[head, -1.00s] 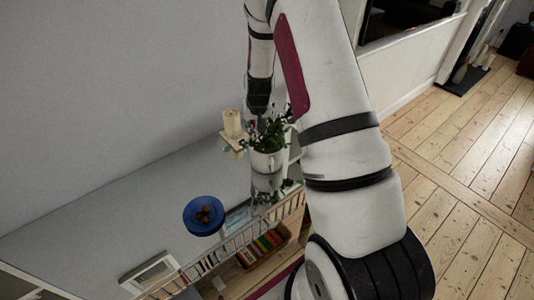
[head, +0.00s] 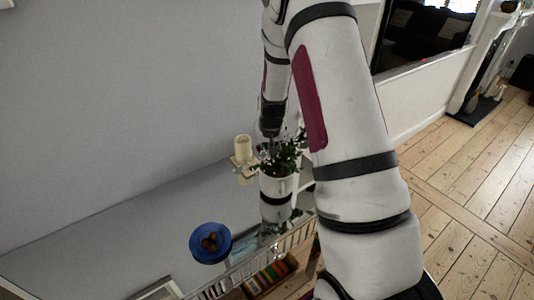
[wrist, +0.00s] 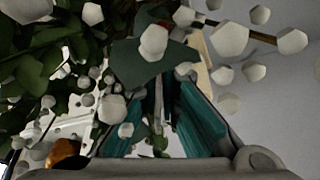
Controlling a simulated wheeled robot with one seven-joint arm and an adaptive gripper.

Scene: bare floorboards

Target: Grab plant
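The plant has dark green leaves (head: 285,155) and a white pot (head: 278,187). It stands on a shiny surface at the centre of the head view. My gripper (head: 272,139) points down into the top of the leaves, above the pot. In the wrist view, leaves and pale bud-like balls (wrist: 228,39) crowd in front of my gripper (wrist: 165,88). Its two teal-padded fingers stand apart, with thin stems or leaves between them. The fingertips are partly hidden by foliage. I see no firm hold on the plant.
A cream candle (head: 243,146) on a pale holder stands just left of the plant. A blue dish (head: 210,243) with brown round items lies nearer, to the left. A railing-like edge (head: 262,256) and books (head: 268,275) show below. A grey wall is behind; floorboards (head: 455,190) are clear at right.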

